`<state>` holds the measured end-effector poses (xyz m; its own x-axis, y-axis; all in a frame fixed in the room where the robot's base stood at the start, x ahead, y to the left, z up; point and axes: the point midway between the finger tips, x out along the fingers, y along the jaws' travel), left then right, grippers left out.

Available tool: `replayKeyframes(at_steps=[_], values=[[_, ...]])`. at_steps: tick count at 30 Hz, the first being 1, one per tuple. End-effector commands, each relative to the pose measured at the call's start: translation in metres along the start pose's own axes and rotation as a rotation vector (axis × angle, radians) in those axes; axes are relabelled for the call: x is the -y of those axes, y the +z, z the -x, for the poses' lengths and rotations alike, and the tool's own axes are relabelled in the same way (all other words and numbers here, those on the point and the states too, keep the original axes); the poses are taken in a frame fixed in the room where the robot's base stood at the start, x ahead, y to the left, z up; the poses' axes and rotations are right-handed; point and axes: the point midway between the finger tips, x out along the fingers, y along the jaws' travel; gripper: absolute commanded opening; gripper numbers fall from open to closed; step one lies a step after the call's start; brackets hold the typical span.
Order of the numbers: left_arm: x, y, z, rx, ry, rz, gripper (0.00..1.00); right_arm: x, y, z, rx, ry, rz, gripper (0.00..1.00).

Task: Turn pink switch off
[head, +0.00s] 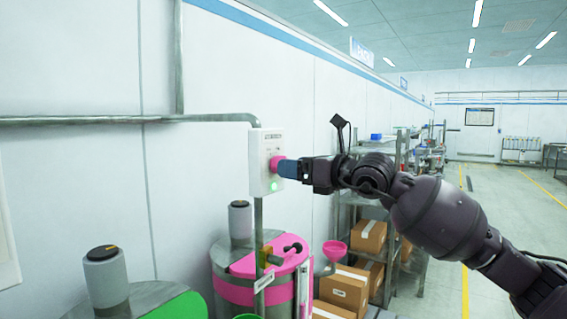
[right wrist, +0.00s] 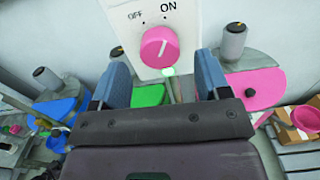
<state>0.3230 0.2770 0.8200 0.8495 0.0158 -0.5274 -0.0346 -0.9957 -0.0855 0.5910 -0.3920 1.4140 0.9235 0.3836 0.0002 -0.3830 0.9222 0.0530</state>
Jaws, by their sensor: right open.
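The pink switch is a round knob (right wrist: 159,47) on a white wall box (head: 262,150). In the right wrist view, its white mark points up and slightly right, toward the ON label (right wrist: 168,7); the OFF label (right wrist: 135,15) is to the left. A green light (right wrist: 168,71) glows below the knob. My right gripper (head: 284,168) is at the box front, with its blue fingers close to the knob. In the right wrist view, the fingers are apart, one on each side of the knob; I cannot tell whether they touch it. My left gripper is not in view.
Below the box stand a pink-banded drum (head: 233,292) and a green-lidded drum (head: 180,306). A pink funnel (head: 334,248) and a shelf with cardboard boxes (head: 370,236) stand to the right. A pipe (head: 120,120) runs along the wall. The floor farther right is open.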

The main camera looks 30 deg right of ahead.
Motion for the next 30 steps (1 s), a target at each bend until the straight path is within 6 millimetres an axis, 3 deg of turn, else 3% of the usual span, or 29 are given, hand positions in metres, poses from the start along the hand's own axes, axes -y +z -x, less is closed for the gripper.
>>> replayKeyframes(at_steps=[9, 21, 23, 30], values=[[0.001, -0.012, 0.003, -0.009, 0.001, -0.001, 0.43, 0.000, 0.002, -0.030, 0.002, 0.001, 0.001, 0.70], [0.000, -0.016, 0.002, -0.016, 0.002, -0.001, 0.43, 0.000, 0.000, -0.036, -0.001, 0.001, 0.001, 0.70], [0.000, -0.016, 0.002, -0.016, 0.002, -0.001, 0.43, 0.000, 0.000, -0.036, -0.001, 0.001, 0.001, 0.63], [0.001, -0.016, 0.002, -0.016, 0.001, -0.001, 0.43, 0.000, 0.000, -0.036, -0.001, 0.001, 0.001, 0.27]])
